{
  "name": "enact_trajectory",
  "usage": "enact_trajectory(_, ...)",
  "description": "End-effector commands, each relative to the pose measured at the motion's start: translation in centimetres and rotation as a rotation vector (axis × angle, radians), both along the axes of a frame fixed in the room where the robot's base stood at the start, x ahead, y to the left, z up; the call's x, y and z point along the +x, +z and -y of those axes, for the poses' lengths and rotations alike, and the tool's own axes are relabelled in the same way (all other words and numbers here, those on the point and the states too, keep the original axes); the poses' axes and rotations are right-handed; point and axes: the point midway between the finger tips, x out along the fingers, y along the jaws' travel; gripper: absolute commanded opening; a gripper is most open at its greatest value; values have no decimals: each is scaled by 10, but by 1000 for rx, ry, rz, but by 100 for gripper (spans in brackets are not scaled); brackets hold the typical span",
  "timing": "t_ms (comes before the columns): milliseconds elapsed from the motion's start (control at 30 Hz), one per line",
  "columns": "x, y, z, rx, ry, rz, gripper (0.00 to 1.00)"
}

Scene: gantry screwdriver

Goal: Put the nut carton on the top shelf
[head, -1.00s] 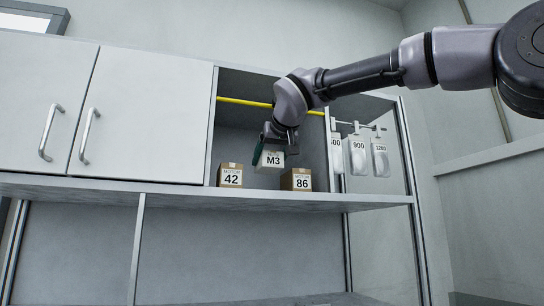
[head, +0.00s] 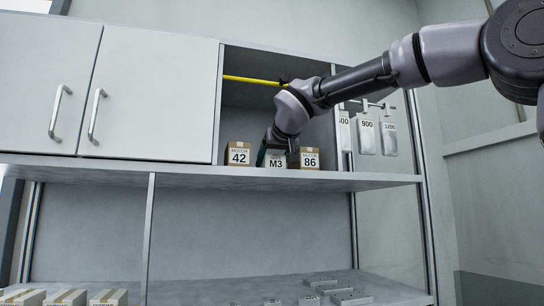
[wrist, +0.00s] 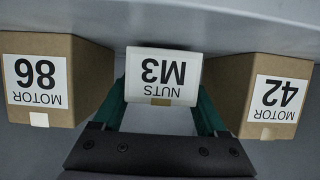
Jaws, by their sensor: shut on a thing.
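The nut carton (head: 276,161) is a small white box labelled "NUTS M3". In the head view it is low in the open shelf bay, between two brown motor cartons. My gripper (head: 278,146) reaches down over it, and part of the carton is hidden behind the gripper. In the wrist view the carton (wrist: 164,76) sits upside down in the picture, between the green fingers of my gripper (wrist: 163,108), which are shut on it. The top shelf (head: 200,171) is the grey board under the bay. I cannot tell whether the carton touches it.
Motor carton 42 (head: 238,154) stands close on the left and motor carton 86 (head: 304,158) close on the right. A yellow bar (head: 250,80) crosses the bay above. Grey tags (head: 366,136) hang at the right. Closed cabinet doors (head: 150,95) are on the left.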

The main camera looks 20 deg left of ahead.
Motion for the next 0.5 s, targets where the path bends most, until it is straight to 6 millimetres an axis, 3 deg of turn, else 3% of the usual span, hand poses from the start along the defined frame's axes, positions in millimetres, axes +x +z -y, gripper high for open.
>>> enact_trajectory(333,0,-1,0,2,0,1,0)
enact_trajectory(367,0,-1,0,2,0,1,86)
enact_trajectory(400,0,-1,0,1,0,0,100)
enact_trajectory(500,0,-1,0,1,0,0,100)
